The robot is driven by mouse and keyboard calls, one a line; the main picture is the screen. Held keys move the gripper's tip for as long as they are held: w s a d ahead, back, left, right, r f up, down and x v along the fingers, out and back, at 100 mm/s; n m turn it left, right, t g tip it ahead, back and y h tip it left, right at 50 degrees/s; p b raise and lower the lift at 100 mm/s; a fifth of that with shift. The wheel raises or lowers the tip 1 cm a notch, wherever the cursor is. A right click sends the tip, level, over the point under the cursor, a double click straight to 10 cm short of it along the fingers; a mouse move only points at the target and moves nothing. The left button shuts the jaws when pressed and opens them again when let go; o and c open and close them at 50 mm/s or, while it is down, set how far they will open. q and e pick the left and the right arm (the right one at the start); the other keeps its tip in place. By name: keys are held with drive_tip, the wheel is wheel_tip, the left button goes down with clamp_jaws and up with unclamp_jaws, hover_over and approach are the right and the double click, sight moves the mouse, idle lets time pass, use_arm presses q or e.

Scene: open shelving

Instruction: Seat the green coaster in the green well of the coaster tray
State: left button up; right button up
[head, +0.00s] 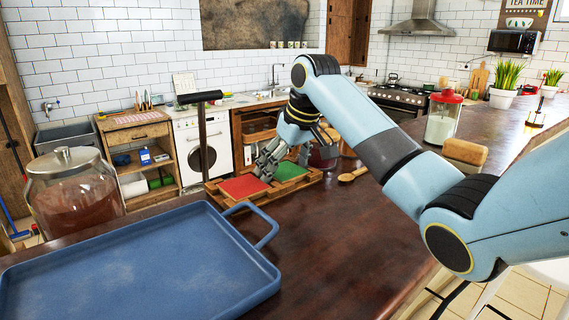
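The coaster tray (231,208) is a wooden tray on the dark counter, at the middle of the head view. A red square (243,186) shows in its left part and a green square (291,171) to the right of it. I cannot tell whether the green square is the green coaster or the bare green well. My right gripper (284,172) reaches down over the tray, near the green square. Its fingers are spread apart, with green surface visible between and below them. The gripper hides the back of the tray. My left gripper is not in view.
A large blue tray (140,262) fills the front left. A glass jar (76,192) stands behind it and a black T-shaped stand (202,135) beside the coaster tray.

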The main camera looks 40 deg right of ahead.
sight(294, 175)
idle(0.3)
drive_tip(key=shift+r, duration=0.3)
drive_tip(key=b+v, duration=0.1)
drive_tip(key=v, duration=0.7)
drive_tip(key=shift+r+b, duration=0.15)
drive_tip(key=shift+b, duration=0.2)
drive_tip(key=p+v, duration=0.1)
drive_tip(key=v, duration=0.2)
drive_tip(key=shift+s+r, duration=0.15)
drive_tip(key=shift+r, duration=0.15)
